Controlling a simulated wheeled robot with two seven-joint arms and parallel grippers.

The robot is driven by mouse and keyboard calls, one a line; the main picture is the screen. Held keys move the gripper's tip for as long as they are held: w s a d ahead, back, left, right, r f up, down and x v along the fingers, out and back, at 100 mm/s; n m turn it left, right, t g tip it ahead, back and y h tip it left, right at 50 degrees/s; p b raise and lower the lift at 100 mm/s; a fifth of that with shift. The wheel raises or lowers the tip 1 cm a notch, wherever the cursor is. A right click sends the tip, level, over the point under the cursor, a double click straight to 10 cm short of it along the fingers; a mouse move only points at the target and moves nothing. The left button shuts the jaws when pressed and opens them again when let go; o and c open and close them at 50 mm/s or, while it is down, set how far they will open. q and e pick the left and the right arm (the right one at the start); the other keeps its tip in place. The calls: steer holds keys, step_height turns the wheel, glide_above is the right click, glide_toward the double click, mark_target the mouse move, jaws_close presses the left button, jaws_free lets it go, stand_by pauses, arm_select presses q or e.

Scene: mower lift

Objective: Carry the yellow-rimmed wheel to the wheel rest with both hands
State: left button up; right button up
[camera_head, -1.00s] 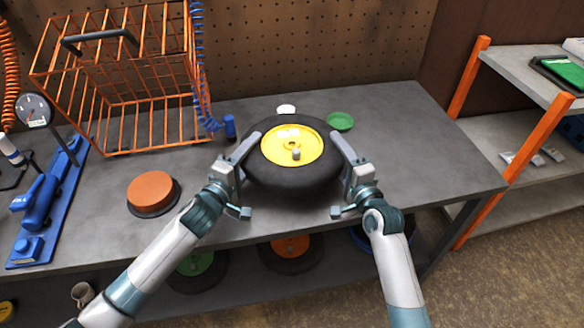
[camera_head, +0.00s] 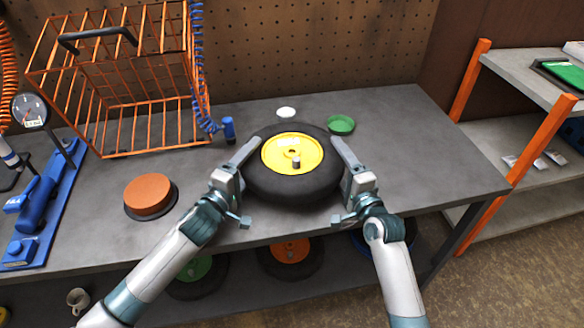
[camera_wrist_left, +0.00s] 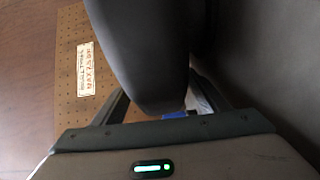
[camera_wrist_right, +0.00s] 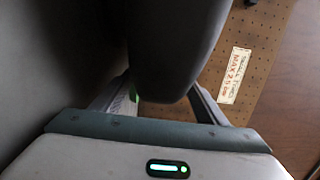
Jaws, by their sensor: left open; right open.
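The yellow-rimmed wheel (camera_head: 295,182) lies roughly flat over the grey bench, its yellow hub facing up. It looks low, but its underside is hidden, so contact with the bench cannot be told. My left gripper (camera_head: 250,148) is at its left side and my right gripper (camera_head: 341,147) at its right side. Both are open. The black tyre stands between the fingers in the left wrist view (camera_wrist_left: 150,55) and in the right wrist view (camera_wrist_right: 172,50). A round orange-topped pad with a dark base (camera_head: 149,194) lies to the left; I cannot tell whether it is the wheel rest.
A white dish (camera_head: 286,113) and a green dish (camera_head: 340,125) lie just behind the wheel. An orange wire basket (camera_head: 125,95) and a blue stand with a gauge (camera_head: 38,215) occupy the left. The bench's right part is clear. Wheels lie on the shelf below.

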arm_select(q)
steer(key=shift+v, duration=6)
arm_select(e)
steer(key=shift+s, duration=0.15)
steer(key=v, duration=1.1)
steer(key=shift+s+d, duration=0.15)
steer(key=shift+s, duration=0.2)
steer(key=shift+s+f, duration=0.1)
